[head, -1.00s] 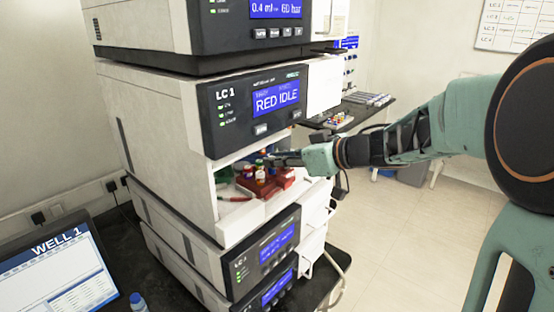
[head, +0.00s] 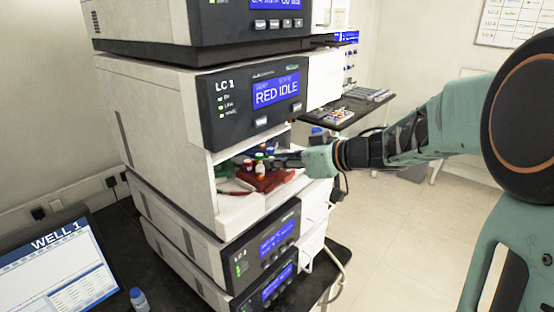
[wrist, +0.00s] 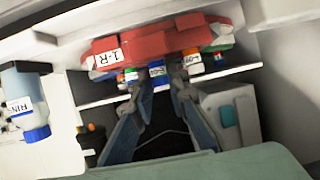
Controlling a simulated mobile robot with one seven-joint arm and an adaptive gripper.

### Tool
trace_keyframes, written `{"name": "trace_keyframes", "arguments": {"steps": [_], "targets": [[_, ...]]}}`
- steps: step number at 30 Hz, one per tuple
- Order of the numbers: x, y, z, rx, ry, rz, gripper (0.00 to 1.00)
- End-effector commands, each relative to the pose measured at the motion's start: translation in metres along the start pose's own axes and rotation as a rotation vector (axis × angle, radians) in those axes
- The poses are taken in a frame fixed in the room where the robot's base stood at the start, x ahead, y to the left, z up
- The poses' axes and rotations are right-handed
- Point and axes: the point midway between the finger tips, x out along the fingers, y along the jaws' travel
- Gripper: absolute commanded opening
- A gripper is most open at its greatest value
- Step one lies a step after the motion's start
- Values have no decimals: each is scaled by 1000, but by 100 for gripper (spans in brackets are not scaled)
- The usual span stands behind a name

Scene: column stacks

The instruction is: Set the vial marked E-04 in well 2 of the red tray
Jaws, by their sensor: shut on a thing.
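The red tray (head: 282,180) sits in the open bay of the LC 1 unit, with several capped vials on it. In the wrist view the tray (wrist: 135,45) is across the top, marked 1-R. My gripper (head: 276,160) reaches into the bay from the right, over the tray. In the wrist view its fingers (wrist: 157,86) are shut on a blue vial (wrist: 156,71) with a small white label too blurred to read. A white-labelled vial with an orange part (wrist: 191,62) is right of it, another vial (wrist: 131,75) left. The wells are hidden.
The LC 1 panel (head: 255,100) reads RED IDLE and overhangs the bay. The bay's side wall (head: 200,185) is close on the left. A screen (head: 60,265) at lower left reads WELL 1. A bottle (wrist: 28,110) hangs at left in the wrist view.

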Motion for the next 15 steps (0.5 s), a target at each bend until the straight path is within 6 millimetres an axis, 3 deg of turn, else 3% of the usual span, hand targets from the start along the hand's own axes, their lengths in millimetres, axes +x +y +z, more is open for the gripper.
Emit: {"name": "trace_keyframes", "arguments": {"steps": [12, 13, 15], "targets": [[0, 0, 0, 0, 0, 0, 2], [0, 0, 0, 0, 0, 0, 16], [0, 0, 0, 0, 0, 0, 23]]}}
